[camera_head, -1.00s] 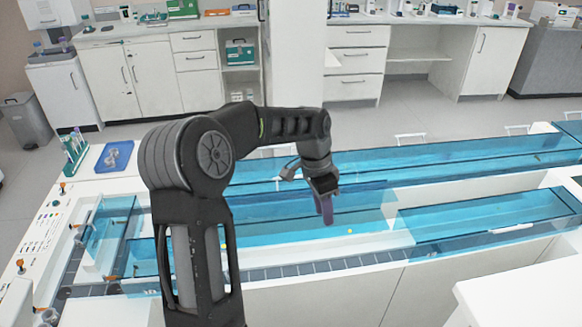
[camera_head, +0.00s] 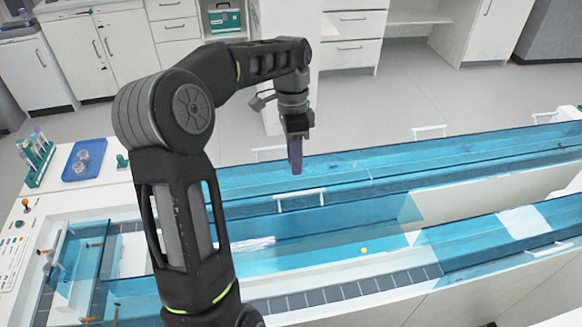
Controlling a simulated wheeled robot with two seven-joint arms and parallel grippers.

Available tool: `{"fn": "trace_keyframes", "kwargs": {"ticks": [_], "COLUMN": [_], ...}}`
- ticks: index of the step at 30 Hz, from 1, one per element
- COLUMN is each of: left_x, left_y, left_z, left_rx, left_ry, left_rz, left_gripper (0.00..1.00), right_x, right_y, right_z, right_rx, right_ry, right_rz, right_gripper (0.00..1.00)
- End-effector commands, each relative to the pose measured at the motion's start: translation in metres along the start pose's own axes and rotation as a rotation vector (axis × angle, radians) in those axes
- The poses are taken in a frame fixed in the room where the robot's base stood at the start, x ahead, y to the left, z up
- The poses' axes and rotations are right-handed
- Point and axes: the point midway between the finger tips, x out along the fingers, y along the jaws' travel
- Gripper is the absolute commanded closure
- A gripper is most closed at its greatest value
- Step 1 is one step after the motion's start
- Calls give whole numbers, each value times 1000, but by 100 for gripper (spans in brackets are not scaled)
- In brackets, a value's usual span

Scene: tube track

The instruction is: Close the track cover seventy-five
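Translucent blue track covers lie along a long white track bench. No number shows on them, so I cannot tell which is seventy-five. A middle cover (camera_head: 335,219) has a white handle (camera_head: 300,198) along its far edge; its blue panel stands over a track section, and a white channel and dark tiles show in front of it. A near-right cover (camera_head: 480,240) lies over the track beside it. My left gripper (camera_head: 296,158), with purple fingers pointing down, hangs above and behind the white handle, apart from it. Its fingers show as one narrow block. My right gripper is out of view.
A long far cover (camera_head: 460,158) runs along the back of the bench. A blue tray (camera_head: 88,160) and a tube rack (camera_head: 36,155) stand at the left end. A small yellow dot (camera_head: 364,250) shows on the middle section. Floor lies behind the bench.

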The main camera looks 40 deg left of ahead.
Motion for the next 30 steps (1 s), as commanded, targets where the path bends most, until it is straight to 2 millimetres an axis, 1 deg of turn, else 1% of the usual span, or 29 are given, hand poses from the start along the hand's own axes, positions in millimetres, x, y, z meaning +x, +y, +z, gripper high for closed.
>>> {"fn": "trace_keyframes", "kwargs": {"ticks": [10, 14, 17, 27, 30], "left_x": [0, 6, 16, 66, 74], "left_y": [0, 0, 0, 1, 0], "left_z": [0, 0, 0, 0, 0], "left_rx": [0, -1, -1, 1, -1], "left_ry": [0, -1, -2, -2, 0], "left_rz": [0, 1, 2, 3, 1], "left_gripper": [68, 68, 68, 68, 68], "right_x": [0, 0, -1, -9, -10], "right_y": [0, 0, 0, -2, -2], "right_z": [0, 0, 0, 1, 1], "right_rx": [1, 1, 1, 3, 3], "right_ry": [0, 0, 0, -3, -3], "right_rz": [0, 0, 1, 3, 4], "right_gripper": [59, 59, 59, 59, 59]}}
